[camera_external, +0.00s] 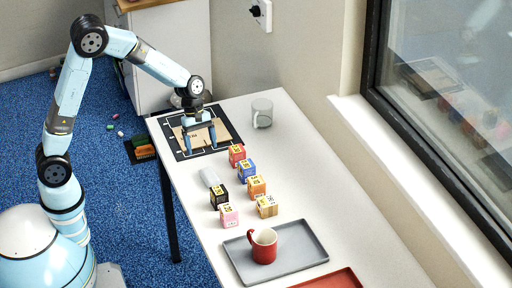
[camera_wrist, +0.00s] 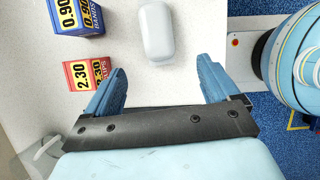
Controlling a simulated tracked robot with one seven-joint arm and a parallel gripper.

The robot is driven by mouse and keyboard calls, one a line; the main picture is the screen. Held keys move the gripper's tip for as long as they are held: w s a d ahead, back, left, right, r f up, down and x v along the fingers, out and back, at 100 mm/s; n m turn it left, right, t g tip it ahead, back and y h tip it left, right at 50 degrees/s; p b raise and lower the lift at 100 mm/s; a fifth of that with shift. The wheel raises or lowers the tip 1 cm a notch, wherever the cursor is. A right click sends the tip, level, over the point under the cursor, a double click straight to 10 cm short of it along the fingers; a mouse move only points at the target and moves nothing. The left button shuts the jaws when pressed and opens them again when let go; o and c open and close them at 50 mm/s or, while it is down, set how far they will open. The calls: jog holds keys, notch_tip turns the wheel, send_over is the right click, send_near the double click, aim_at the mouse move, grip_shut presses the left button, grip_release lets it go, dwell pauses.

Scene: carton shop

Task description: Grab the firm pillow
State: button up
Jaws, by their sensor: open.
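A small white, rounded, pillow-shaped object (camera_external: 209,177) lies on the white table, left of the small cartons. It also shows at the top middle of the wrist view (camera_wrist: 158,30), beyond the fingertips and between their lines. No label on it can be read. My gripper (camera_external: 200,148) is open and empty, pointing down over the table's far end, apart from the white object. In the wrist view my two blue fingers (camera_wrist: 161,66) are spread wide with bare table between them.
A red carton (camera_external: 237,155) and blue carton (camera_external: 247,171) stand close by, with several more cartons nearer the camera. A black mat with a brown sheet (camera_external: 182,151) lies beneath my gripper. A glass mug (camera_external: 262,113) and a grey tray (camera_external: 300,267) with a red mug (camera_external: 263,247) are farther off.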

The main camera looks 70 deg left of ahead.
aim_at(207, 170)
jog(key=x, duration=1)
jog(key=shift+w+f, duration=0.15)
jog(key=shift+f, duration=0.1)
jog(key=c, duration=1)
